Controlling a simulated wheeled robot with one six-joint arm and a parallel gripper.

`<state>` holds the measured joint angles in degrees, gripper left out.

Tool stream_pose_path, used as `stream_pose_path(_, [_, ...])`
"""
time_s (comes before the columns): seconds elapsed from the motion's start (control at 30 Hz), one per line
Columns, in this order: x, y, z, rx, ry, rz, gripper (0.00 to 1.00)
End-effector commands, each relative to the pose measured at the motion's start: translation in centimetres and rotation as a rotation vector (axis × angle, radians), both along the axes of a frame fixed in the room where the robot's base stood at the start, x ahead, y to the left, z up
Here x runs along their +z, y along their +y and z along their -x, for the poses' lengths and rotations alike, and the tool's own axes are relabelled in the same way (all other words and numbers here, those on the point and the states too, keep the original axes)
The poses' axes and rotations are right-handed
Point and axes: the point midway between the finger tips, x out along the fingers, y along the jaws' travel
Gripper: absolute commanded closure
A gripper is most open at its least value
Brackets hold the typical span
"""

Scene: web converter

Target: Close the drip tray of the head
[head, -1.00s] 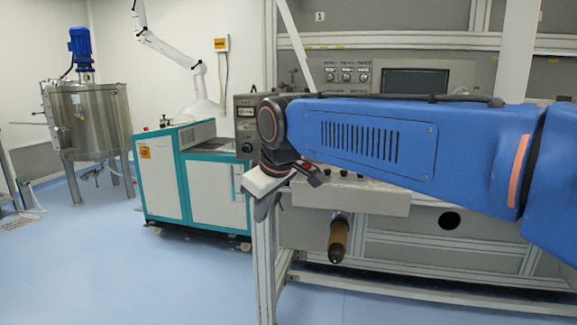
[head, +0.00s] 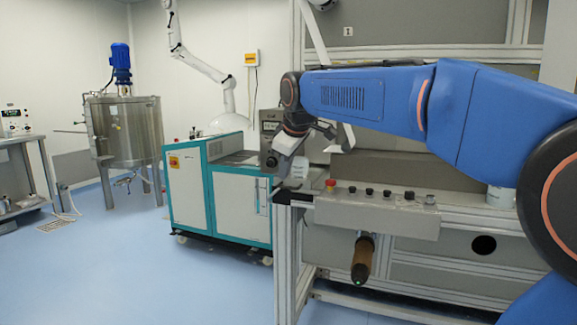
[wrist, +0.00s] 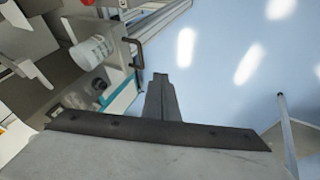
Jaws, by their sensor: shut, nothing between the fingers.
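In the head view my gripper (head: 279,165) hangs at the left end of the machine, left of the tub; the tray is mostly hidden there.
A teal and white cabinet (head: 228,205) stands just behind left. The blue floor (head: 130,275) at front left is clear.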

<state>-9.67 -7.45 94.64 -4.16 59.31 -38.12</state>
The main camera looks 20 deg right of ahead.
Motion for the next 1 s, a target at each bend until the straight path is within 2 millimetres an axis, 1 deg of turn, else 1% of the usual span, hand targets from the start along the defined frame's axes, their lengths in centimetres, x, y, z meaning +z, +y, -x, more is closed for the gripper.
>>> stream_pose_path(0.03, [-1.0,0.0,-0.5,0.000,0.003,0.001,1.00])
stream_pose_path(0.33, [-5.2,0.1,-3.4,-0.001,0.002,0.000,1.00])
stream_pose_path(0.4, [-5.3,-0.6,-4.3,-0.005,0.001,0.000,1.00])
stream_pose_path(0.6, [-5.7,-1.8,-5.9,-0.003,0.001,-0.001,1.00])
stream_pose_path(0.77, [-5.8,-2.1,-6.4,-0.001,0.000,-0.001,1.00])
stream_pose_path(1.0, [-5.8,-2.1,-6.5,-0.001,0.000,-0.001,1.00])
